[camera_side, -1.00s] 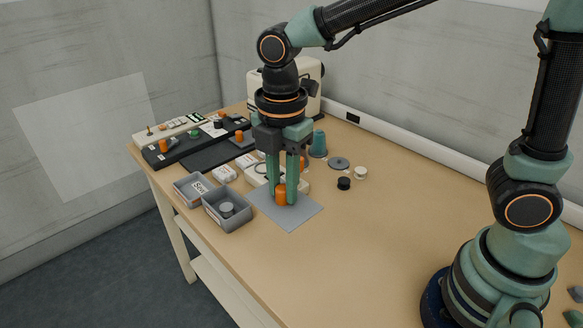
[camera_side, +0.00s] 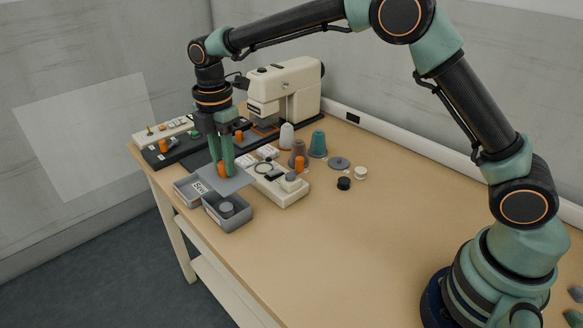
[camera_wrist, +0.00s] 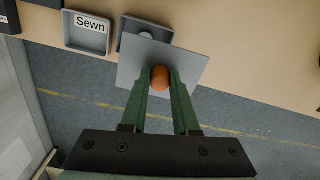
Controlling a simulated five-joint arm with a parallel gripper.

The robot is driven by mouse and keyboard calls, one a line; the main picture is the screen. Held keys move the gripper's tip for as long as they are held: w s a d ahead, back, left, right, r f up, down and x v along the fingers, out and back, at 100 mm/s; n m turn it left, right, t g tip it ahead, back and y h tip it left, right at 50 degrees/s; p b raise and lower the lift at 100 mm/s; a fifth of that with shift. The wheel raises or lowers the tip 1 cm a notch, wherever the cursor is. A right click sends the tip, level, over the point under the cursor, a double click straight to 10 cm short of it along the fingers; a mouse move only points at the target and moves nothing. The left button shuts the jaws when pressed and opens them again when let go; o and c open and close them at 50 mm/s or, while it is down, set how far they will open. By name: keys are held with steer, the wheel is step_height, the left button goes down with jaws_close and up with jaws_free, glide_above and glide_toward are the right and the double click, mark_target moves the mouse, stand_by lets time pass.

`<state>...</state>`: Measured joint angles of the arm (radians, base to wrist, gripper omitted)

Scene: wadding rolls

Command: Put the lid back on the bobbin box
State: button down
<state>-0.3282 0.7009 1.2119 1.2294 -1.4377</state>
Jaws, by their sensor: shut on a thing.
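The lid is a thin grey square plate (camera_side: 238,181) with an orange knob (camera_wrist: 160,79) in its middle. My gripper (camera_side: 225,170) is shut on this knob, and it also shows in the wrist view (camera_wrist: 160,76). The lid hangs roughly level. One grey box (camera_side: 238,220) holds a grey round piece (camera_side: 227,209); in the wrist view the plate covers part of this box (camera_wrist: 124,36). I cannot tell for certain which container is the bobbin box, or the exact gap under the lid.
A grey tray labelled "Sewn" (camera_wrist: 86,46) stands beside the box. A white block (camera_side: 288,196) with small parts, a brown cone (camera_side: 299,150), a teal cone (camera_side: 318,144) and a sewing machine (camera_side: 290,88) stand behind.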

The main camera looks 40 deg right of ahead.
mark_target(220, 165)
steer(key=w+f, duration=0.1)
steer(key=w+d+f, duration=0.1)
steer(key=w+f, duration=0.1)
steer(key=shift+w+f, duration=0.25)
steer(key=shift+f, duration=2.65)
steer(key=shift+f, duration=0.15)
steer(key=c, duration=0.6)
jaws_free()
steer(key=shift+o, duration=0.4)
steer(key=o, duration=0.4)
